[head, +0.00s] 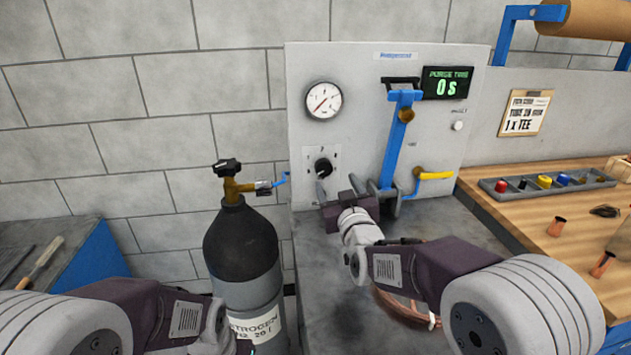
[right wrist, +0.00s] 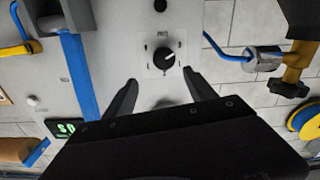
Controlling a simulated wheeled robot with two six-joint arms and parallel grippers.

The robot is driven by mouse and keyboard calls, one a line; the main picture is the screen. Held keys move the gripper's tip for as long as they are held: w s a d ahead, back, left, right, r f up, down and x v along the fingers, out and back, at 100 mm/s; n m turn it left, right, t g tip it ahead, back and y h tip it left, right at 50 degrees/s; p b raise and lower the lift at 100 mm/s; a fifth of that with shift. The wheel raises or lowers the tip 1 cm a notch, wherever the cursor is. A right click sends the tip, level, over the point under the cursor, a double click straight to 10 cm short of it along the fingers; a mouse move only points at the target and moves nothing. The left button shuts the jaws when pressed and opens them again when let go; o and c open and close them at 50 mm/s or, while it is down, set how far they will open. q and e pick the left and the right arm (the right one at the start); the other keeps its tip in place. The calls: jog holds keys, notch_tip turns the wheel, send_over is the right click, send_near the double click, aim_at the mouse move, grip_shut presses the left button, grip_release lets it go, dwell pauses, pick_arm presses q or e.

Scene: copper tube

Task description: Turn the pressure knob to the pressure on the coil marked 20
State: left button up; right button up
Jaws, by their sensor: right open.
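The black pressure knob (head: 323,167) sits on a white square plate on the grey panel, below a round gauge (head: 323,100). In the right wrist view the knob (right wrist: 165,58) has a white pointer line, and the dial numbers are too small to read. My right gripper (head: 330,193) is open in front of the panel, just below the knob. Its two fingers (right wrist: 160,80) stand apart, with the knob beyond their tips and nothing between them. A copper coil (head: 405,306) lies partly hidden behind my right arm; its marking cannot be read.
A dark nitrogen cylinder (head: 240,245) with a brass valve stands left of the panel. A blue lever (head: 397,140) and a yellow-handled valve (head: 434,175) are right of the knob. A parts tray (head: 548,186) lies on the wooden bench.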

aim_at(325, 171)
jog(key=x, duration=0.5)
jog(key=f+x, duration=0.1)
jog(key=x, duration=0.2)
jog(key=shift+w+a, duration=0.3)
jog(key=shift+a, duration=0.15)
jog(key=c, duration=1.4)
